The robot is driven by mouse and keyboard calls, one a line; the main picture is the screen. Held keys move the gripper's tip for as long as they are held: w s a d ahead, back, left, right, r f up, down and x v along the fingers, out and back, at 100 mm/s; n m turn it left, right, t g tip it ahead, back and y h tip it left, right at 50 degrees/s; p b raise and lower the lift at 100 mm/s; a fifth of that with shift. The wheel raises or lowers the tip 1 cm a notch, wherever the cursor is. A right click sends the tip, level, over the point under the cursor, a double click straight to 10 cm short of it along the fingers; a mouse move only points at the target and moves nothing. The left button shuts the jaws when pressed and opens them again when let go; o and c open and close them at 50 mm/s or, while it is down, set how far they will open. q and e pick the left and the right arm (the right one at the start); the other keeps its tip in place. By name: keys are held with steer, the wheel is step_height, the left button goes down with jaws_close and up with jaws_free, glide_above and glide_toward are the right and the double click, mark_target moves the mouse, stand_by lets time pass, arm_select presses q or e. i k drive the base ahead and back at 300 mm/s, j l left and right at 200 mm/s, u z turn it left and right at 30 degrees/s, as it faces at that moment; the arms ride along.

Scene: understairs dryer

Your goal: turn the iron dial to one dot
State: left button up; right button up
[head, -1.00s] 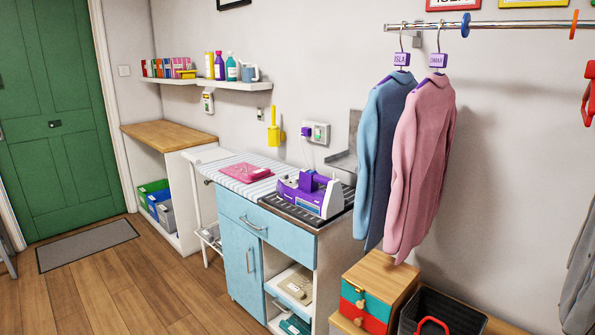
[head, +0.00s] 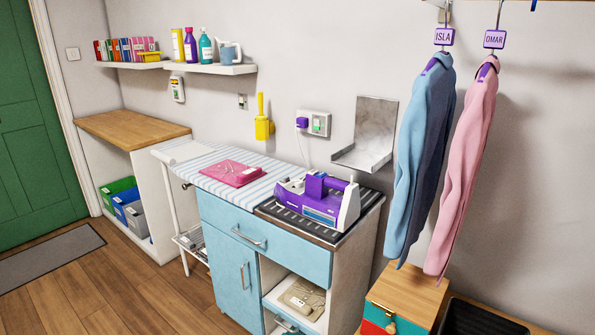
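The purple and white iron (head: 318,198) sits on the dark ribbed rest mat (head: 290,222) at the right end of the blue cabinet's top. Its dial and any dot marks are too small to make out. A cord runs from near the iron up to a purple plug (head: 302,122) in the wall socket (head: 318,124). Neither of my grippers is in the head view.
A striped ironing pad (head: 215,174) with folded pink cloth (head: 233,172) lies left of the iron. A metal bracket (head: 372,135) is on the wall behind. Hanging blue (head: 418,160) and pink (head: 465,165) garments are to the right. Floor (head: 130,285) in front is clear.

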mark_target(299, 183)
steer(key=i+j+z, duration=0.2)
steer(key=i+j, duration=0.2)
steer(key=j, duration=0.25)
steer(key=i+j+z, duration=0.1)
steer(key=j, duration=0.25)
steer(key=i+j, duration=0.3)
steer(key=i+j+z, duration=0.15)
steer(key=j, duration=0.25)
